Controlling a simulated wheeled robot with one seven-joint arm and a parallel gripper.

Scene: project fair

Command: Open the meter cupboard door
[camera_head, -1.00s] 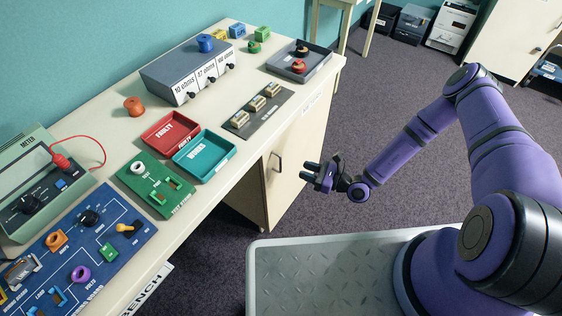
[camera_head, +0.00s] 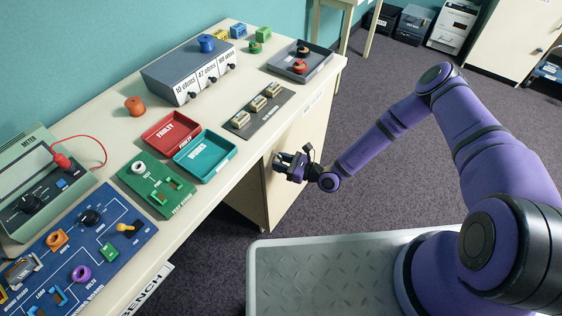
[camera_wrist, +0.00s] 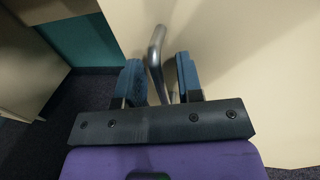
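The cream cupboard door (camera_head: 288,203) is in the side of the bench, below the worktop, and looks closed. Its grey bar handle (camera_wrist: 156,50) shows in the wrist view, standing out from the door face (camera_wrist: 235,60). My gripper (camera_head: 283,160) is at the handle, pointing at the door. In the wrist view my gripper (camera_wrist: 160,80) is open, with one blue-padded finger on each side of the handle. A gap shows between the handle and the right finger; the handle is nearer the left one. In the head view my gripper hides most of the handle.
The bench top (camera_head: 215,205) above my gripper holds a red tray (camera_head: 171,133), a teal tray (camera_head: 205,155), a meter (camera_head: 40,190) and circuit boards. The dark carpet (camera_head: 400,195) to the right of the door is clear.

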